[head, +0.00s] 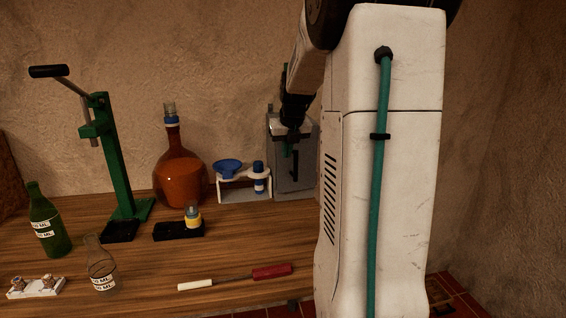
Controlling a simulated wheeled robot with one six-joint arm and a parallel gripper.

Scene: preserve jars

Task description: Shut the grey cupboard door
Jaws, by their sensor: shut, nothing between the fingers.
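The grey cupboard (283,184) stands at the back of the wooden bench, against the wall, and my arm hides part of its right side. Its grey door seems to be on the front, with a dark upright bar that looks like a handle. I cannot tell how far the door stands open. My gripper (291,150) points down in front of the upper part of the cupboard. It is shut and empty. Whether it touches the door is not clear.
Left of the cupboard stand a white rack (245,193) with blue pieces, an amber demijohn (181,180) and a green lever press (117,160). A red-handled tool (271,271) lies near the front.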

